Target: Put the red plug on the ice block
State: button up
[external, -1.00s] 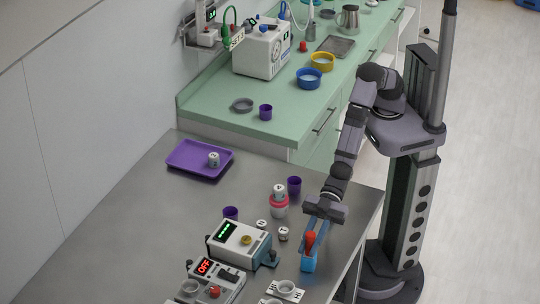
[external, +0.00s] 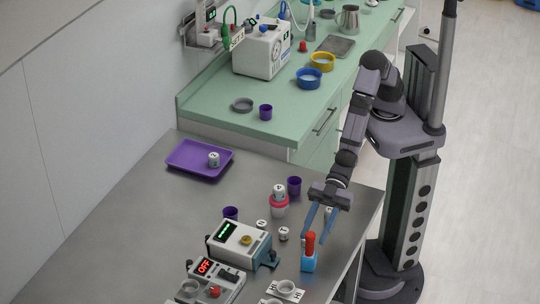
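The red plug (external: 310,241) stands upright on a small light-blue block (external: 308,263), which looks like the ice block, near the right edge of the steel table. Whether it is seated in the block or only rests on its top I cannot tell.
A white device with a green display (external: 240,243) and one reading OFF (external: 214,282) stand left of the block.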

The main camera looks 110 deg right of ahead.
jog(key=b+v, duration=0.1)
jog(key=v, duration=0.6)
jog(key=shift+s+d, duration=0.25)
jog(key=w+d+m+h+p, duration=0.3)
jog(key=d+m+h, duration=0.15)
jog(key=d, duration=1.35)
jog(key=s+d+f+m+g+h, duration=0.1)
jog(key=s+d+f+g+h, duration=0.15)
jog(key=s+d, duration=0.45)
jog(key=s+d+f+m+g+h, duration=0.1)
jog(key=s+d+m+g+h, duration=0.15)
jog(key=s+d, duration=0.45)
jog(key=s+d+m+g+p, duration=0.1)
jog(key=s+d+g, duration=0.3)
jog(key=s+d, duration=0.4)
jog(key=shift+s+r+p, duration=0.2)
jog(key=shift+s+p, duration=0.1)
